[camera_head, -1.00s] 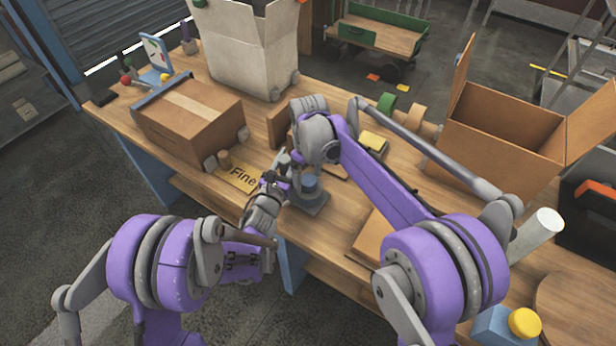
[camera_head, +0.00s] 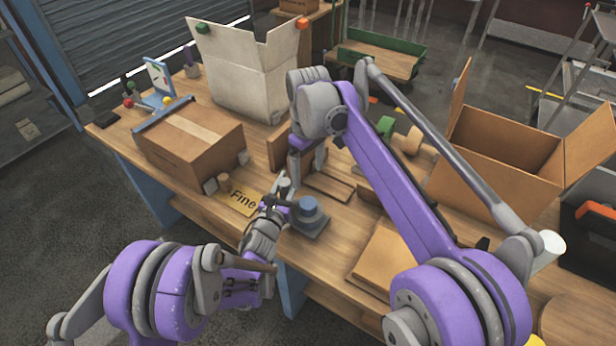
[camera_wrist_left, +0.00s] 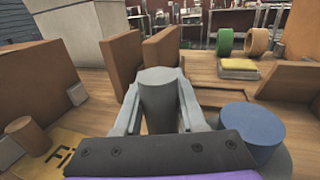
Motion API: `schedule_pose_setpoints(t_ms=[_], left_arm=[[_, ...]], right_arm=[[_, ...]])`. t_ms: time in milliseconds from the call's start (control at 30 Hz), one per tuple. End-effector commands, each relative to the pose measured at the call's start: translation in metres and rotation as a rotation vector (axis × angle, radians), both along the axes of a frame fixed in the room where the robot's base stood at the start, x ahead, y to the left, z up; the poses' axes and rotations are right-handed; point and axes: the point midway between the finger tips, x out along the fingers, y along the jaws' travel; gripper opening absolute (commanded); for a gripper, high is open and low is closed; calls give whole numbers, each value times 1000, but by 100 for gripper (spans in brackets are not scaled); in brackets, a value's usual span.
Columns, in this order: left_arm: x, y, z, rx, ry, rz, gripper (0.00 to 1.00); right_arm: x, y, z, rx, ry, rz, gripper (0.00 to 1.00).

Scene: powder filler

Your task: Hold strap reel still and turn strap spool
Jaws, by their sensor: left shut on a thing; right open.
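The strap reel has a dark grey base (camera_head: 312,225) near the front edge of the bench, with a blue round spool (camera_head: 308,208) on top. The spool also shows at the right in the left wrist view (camera_wrist_left: 252,125). My left gripper (camera_head: 283,188) is beside the spool, on its left. In the left wrist view its fingers are shut on a grey upright post (camera_wrist_left: 158,100), which looks like part of the reel. My right gripper (camera_head: 304,168) is open and empty, above and behind the spool, apart from it; its fingertips are partly hidden.
A yellow "Fine" card (camera_head: 242,199) and a closed carton (camera_head: 190,140) lie left of the reel. Cardboard panels (camera_wrist_left: 118,62) stand behind it. An open carton (camera_head: 500,155) is at the right. Tape rolls (camera_head: 412,140) and a yellow sponge (camera_wrist_left: 239,67) lie farther back.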

Motion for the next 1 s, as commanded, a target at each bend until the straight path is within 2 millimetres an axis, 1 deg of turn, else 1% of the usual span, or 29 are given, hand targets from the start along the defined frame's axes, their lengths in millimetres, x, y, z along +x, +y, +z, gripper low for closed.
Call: schedule_pose_setpoints(t_ms=[300, 333, 467, 500, 833, 933, 1000], left_arm=[[0, 0, 0, 0, 0, 0, 0], [0, 0, 0, 0, 0, 0, 43], [0, 0, 0, 0, 0, 0, 67], [0, 0, 0, 0, 0, 0, 74], [-2, 1, 0, 0, 0, 0, 75], [-10, 4, 0, 1, 0, 1, 75], [-20, 8, 0, 1, 0, 1, 75]], right_arm=[[0, 0, 0, 0, 0, 0, 87], [0, 0, 0, 0, 0, 0, 87], [0, 0, 0, 0, 0, 0, 87], [0, 0, 0, 0, 0, 0, 87], [0, 0, 0, 0, 0, 0, 87], [0, 0, 0, 0, 0, 0, 87], [0, 0, 0, 0, 0, 0, 87]])
